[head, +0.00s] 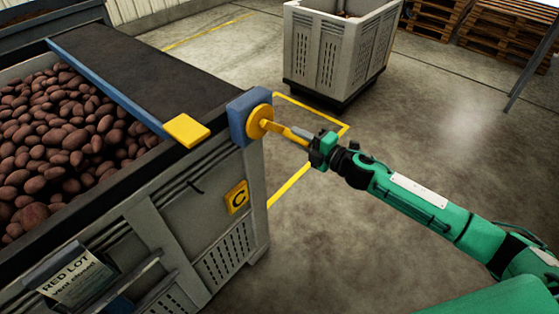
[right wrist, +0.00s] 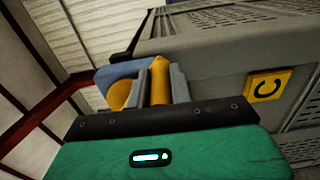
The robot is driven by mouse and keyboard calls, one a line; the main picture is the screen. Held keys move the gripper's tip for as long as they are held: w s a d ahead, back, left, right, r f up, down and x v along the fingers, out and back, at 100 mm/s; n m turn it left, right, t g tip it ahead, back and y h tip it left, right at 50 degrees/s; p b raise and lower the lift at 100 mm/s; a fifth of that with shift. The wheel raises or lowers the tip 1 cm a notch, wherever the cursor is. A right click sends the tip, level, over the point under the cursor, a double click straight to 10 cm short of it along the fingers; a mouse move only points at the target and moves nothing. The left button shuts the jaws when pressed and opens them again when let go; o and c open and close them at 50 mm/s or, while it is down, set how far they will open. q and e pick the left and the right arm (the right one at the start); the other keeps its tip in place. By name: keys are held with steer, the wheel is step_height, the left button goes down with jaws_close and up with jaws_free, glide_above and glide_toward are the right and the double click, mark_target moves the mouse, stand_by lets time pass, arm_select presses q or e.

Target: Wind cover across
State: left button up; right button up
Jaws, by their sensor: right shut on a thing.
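The dark cover (head: 150,65) lies over the right part of the grey crate (head: 215,215). Its blue leading bar (head: 105,88) runs slantwise across the crate and ends in a yellow tab (head: 186,131) at the near rim. To the left of the bar, potatoes (head: 60,140) lie uncovered. A yellow crank (head: 285,131) sits on a blue housing (head: 240,112) at the crate's near right corner. My right gripper (head: 308,140) is shut on the crank's handle; the right wrist view shows the yellow handle (right wrist: 160,78) between its fingers. My left gripper is not in view.
A yellow plate marked C (head: 237,198) and a "RED LOT" label (head: 75,283) are on the crate's near side. A pale crate (head: 335,50) stands behind on the floor. Wooden pallets (head: 500,30) are at the back right.

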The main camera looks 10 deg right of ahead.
steer(key=r, duration=0.1)
steer(key=r+p, duration=0.1)
steer(key=w+d+r+p, duration=0.1)
steer(key=shift+r, duration=0.3)
steer(key=r+p, duration=0.3)
steer(key=p, duration=0.1)
steer(key=shift+w+d+r, duration=0.15)
steer(key=shift+d+r, duration=0.15)
steer(key=shift+r, duration=0.05)
steer(key=shift+f, duration=0.1)
